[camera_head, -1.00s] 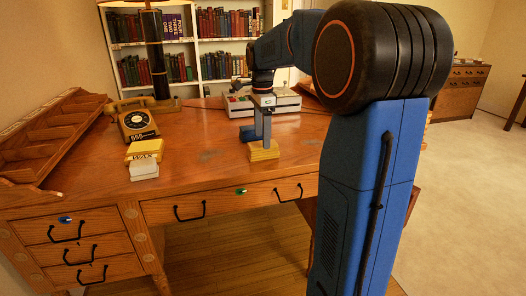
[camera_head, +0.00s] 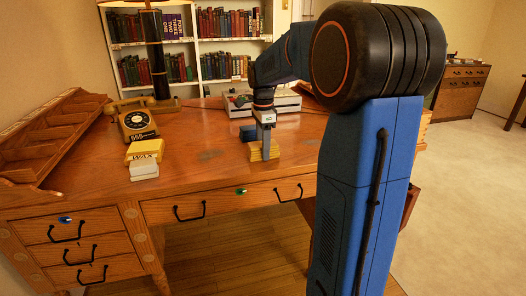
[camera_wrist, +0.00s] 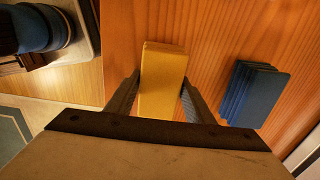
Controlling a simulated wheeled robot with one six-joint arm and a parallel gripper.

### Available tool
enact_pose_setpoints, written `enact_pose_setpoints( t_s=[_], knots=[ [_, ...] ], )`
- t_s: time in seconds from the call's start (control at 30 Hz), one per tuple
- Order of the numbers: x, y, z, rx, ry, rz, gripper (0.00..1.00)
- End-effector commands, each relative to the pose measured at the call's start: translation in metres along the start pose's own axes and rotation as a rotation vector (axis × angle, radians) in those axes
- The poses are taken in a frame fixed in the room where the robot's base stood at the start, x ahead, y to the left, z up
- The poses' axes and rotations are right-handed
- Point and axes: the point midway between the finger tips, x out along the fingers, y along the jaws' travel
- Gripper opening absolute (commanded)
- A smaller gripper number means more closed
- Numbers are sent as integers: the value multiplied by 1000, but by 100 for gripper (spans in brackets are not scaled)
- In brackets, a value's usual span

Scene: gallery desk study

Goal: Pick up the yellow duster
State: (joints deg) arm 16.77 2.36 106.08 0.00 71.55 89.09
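The yellow duster (camera_head: 257,154) is a small yellow block on the desk top, near the front edge. In the wrist view the duster (camera_wrist: 162,75) lies between my two fingers, one along each long side. My gripper (camera_head: 266,148) points down at it from above; in the wrist view my gripper (camera_wrist: 161,82) is open, its fingertips very close to the sides. Whether they touch it cannot be made out. The duster appears to rest on the desk.
A dark blue block (camera_wrist: 254,94) lies just beside the duster on the desk (camera_head: 210,170). A yellow telephone (camera_head: 138,124) and a yellow-and-white item (camera_head: 145,151) stand to the left. The desk between is clear.

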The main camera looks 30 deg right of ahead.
Motion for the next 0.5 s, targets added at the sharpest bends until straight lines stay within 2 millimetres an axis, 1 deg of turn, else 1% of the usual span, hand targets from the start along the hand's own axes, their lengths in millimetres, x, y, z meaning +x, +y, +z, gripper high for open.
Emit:
enact_pose_setpoints(
  t_s=[0.3,0.37,0.5],
  knots=[
    [-3,0,0,0,0,-1,24],
    [-8,0,0,0,0,-1,24],
    [-29,0,0,0,0,-2,24]
  ],
)
